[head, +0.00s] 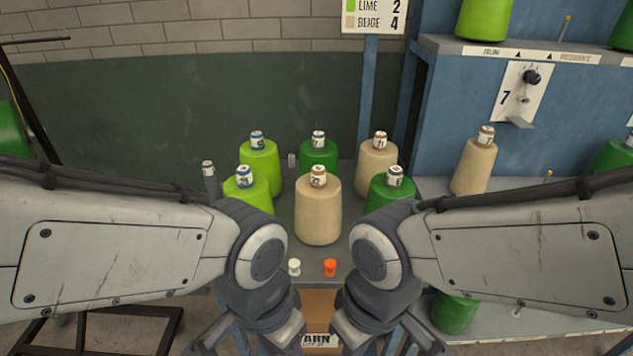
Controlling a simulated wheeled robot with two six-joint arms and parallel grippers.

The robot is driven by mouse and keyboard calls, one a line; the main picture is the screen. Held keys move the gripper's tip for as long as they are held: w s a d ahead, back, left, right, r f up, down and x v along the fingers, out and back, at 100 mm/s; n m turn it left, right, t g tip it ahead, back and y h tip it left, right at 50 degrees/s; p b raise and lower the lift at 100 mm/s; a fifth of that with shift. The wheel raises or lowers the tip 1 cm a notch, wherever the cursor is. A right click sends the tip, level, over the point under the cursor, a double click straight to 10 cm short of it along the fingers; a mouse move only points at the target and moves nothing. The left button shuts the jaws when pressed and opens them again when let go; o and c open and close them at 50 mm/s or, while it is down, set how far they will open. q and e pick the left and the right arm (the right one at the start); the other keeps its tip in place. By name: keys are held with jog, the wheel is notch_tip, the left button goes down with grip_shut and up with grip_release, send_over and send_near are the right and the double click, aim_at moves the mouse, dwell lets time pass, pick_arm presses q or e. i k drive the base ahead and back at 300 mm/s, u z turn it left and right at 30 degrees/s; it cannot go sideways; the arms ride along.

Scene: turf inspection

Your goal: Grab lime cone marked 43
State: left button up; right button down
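Two lime cones stand at the left of the group on the table. The rear lime cone (261,168) shows nearly whole. The front lime cone (250,194) is partly hidden by my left arm. Each has a white and blue label at its top, with digits too small to read surely, so I cannot tell which is marked 43. My two arms reach in from both sides and bend down in front of the table. Their wrists run off the bottom edge, and no gripper fingers can be made out.
Beige cones (318,218) (375,165) and dark green cones (319,158) (388,192) share the table (285,212). A white peg (294,267) and an orange peg (330,267) are at its front. A sign (374,15) reads lime 2, beige 4. A blue rack (455,105) with more cones stands right.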

aim_at(260, 153)
jog(key=z, duration=0.15)
jog(key=k, duration=0.35)
jog(key=u, duration=1.1)
jog(key=i, duration=1.3)
jog(key=z, duration=0.1)
